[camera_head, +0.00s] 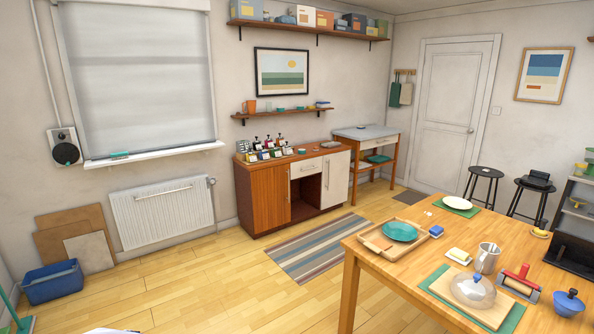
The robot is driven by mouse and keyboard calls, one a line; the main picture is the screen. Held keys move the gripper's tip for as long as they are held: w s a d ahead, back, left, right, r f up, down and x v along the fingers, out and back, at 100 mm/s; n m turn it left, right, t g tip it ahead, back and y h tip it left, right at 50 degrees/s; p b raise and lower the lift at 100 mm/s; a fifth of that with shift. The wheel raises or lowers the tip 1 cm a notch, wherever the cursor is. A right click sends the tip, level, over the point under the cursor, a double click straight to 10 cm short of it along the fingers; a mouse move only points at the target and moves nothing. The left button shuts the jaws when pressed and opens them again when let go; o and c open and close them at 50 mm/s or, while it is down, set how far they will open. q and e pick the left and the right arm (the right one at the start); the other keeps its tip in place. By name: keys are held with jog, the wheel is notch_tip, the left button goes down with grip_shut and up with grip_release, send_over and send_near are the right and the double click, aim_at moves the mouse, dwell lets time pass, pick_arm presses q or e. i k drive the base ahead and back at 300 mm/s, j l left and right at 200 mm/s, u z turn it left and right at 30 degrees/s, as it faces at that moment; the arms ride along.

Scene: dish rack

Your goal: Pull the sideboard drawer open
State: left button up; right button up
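The wooden sideboard (268,198) stands against the back wall, across the room. Its white drawer (306,169) is at the top middle, above a dark open niche, and looks shut. A small handle shows on the drawer front. A brown wooden door is to the left of the drawer and a white door (335,179) with an upright handle is to the right. Neither of my grippers is in view.
A striped rug (318,246) lies on the floor before the sideboard. A wooden table (408,288) with dishes fills the lower right. A radiator (162,212) and a blue bin (53,282) are on the left. The floor at centre left is clear.

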aim_at(303, 168)
jog(key=i+u, duration=0.15)
jog(key=i, duration=5.5)
jog(key=i+z, duration=0.15)
jog(key=i, duration=0.75)
